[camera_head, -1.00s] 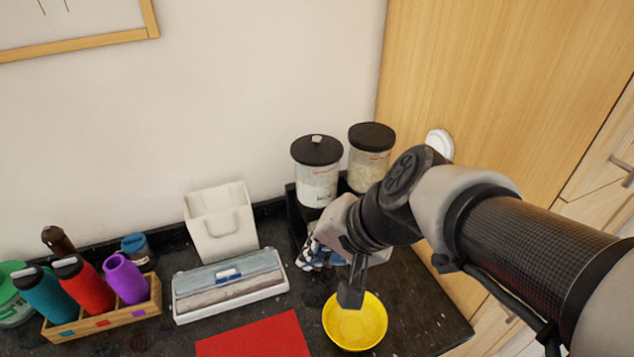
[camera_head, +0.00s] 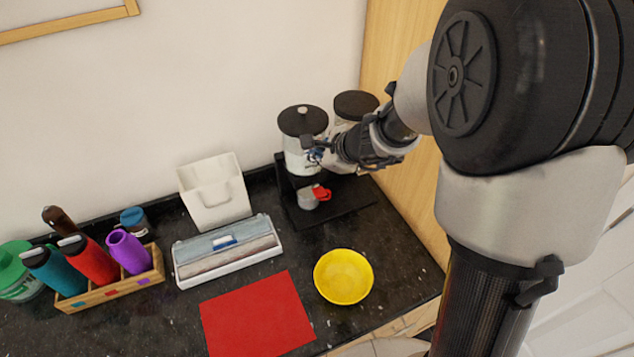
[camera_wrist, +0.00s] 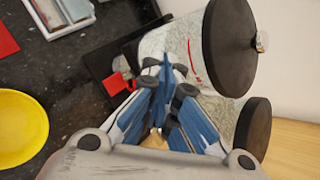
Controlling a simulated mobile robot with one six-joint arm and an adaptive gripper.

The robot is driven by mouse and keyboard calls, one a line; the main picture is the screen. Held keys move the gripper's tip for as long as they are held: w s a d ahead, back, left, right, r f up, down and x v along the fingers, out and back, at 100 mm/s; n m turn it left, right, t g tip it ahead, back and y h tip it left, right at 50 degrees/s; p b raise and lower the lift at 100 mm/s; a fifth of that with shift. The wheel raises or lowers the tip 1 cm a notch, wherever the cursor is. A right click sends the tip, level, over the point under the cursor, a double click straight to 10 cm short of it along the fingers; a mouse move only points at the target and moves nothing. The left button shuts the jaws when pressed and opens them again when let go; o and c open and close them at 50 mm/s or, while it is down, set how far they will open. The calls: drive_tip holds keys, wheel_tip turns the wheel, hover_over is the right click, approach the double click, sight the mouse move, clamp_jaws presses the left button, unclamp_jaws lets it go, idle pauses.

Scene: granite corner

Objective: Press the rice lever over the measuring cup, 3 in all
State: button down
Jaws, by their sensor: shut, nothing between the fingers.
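The rice dispenser (camera_head: 295,157) has two clear canisters with black lids on a black stand; it also shows in the wrist view (camera_wrist: 185,50). A small measuring cup (camera_head: 307,199) with a red handle stands under the left canister. Its red handle shows in the wrist view (camera_wrist: 116,84). My gripper (camera_head: 318,150) is shut and empty at the front of the left canister, above the cup. In the wrist view its closed fingertips (camera_wrist: 160,66) lie in front of the canister. The lever is hidden behind my fingers, and I cannot tell whether they touch it.
A yellow bowl (camera_head: 343,277) and a red mat (camera_head: 258,314) lie in front on the dark counter. A white bin (camera_head: 214,194), a wrap box (camera_head: 227,252) and a wooden bottle rack (camera_head: 110,295) stand to the left. A wooden panel rises at right.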

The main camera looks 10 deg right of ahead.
drive_tip(key=shift+f, duration=0.1)
drive_tip(key=b, duration=0.7)
hover_over(317, 193)
wheel_tip(317, 193, down, 8)
drive_tip(key=shift+r, duration=0.1)
drive_tip(key=shift+f+b, duration=0.45)
idle(0.8)
drive_tip(key=shift+f+b, duration=0.35)
drive_tip(key=shift+b, duration=0.2)
drive_tip(key=shift+f+b, duration=0.85)
drive_tip(key=shift+b, duration=0.1)
idle(0.8)
drive_tip(key=shift+r, duration=0.1)
drive_tip(key=shift+r+p, duration=1.05)
drive_tip(key=shift+r, duration=0.1)
